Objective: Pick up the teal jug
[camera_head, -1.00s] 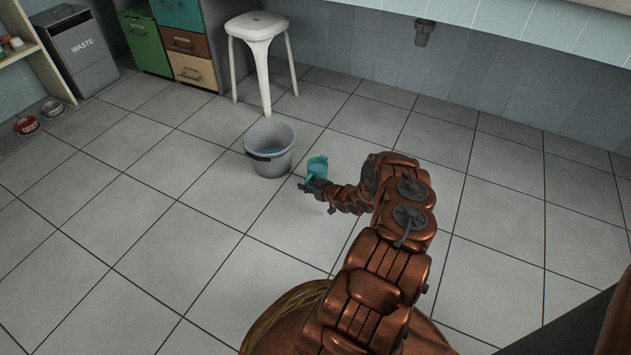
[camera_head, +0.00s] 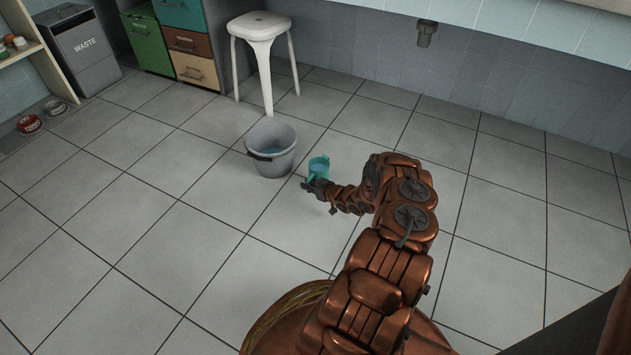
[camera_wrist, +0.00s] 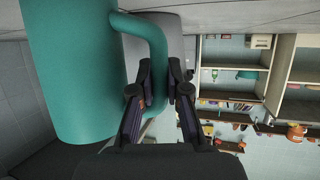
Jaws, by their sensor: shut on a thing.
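The teal jug (camera_head: 319,166) is beside the grey bucket in the head view, at the end of my arm. In the wrist view the jug's body (camera_wrist: 72,70) fills the left side, and its handle (camera_wrist: 157,60) runs down between the fingers. My gripper (camera_wrist: 164,88) is shut on the handle, with one finger on each side of it. In the head view my gripper (camera_head: 311,186) is small and dark against the jug. I cannot tell from these views whether the jug's base touches the floor.
A waste bin (camera_head: 84,55) and coloured drawers (camera_head: 182,40) line the back left.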

